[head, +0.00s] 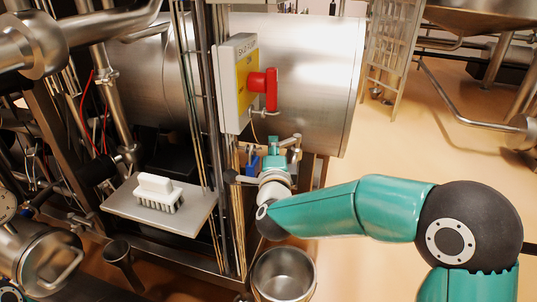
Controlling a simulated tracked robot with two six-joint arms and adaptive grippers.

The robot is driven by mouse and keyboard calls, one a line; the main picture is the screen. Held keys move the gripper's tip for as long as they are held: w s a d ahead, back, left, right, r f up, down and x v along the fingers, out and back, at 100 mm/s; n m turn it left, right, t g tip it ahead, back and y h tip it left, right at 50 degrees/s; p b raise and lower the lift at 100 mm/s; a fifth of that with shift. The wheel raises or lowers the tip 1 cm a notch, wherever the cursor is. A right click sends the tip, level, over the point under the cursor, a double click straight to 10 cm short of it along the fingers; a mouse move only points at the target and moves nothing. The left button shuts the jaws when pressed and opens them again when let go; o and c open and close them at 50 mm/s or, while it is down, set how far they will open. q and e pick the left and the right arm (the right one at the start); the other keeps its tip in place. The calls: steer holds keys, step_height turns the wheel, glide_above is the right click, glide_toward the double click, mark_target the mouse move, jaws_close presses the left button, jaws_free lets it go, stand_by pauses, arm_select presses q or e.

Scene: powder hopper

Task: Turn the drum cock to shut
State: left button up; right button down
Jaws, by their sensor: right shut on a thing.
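The drum (315,85) is a large horizontal steel cylinder at the back centre of the head view. My right gripper (271,150) is below its near end, at the end of the teal arm reaching in from the right. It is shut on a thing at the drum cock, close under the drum. Steel fittings (293,142) show just right of the fingers. A small blue part (252,161) shows just left of them. My gripper hides much of the cock, so its handle angle cannot be told. My left gripper is not in view.
A switch box (238,85) with a red rotary handle (264,89) stands above my gripper. A steel bucket (283,272) stands below. A white brush (157,192) rests on a grey shelf (118,207) at left. Open floor (400,150) lies right.

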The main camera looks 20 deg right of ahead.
steer(key=shift+a+f, duration=0.1)
steer(key=shift+a, duration=0.05)
steer(key=shift+w+a, duration=0.1)
steer(key=shift+w, duration=0.9)
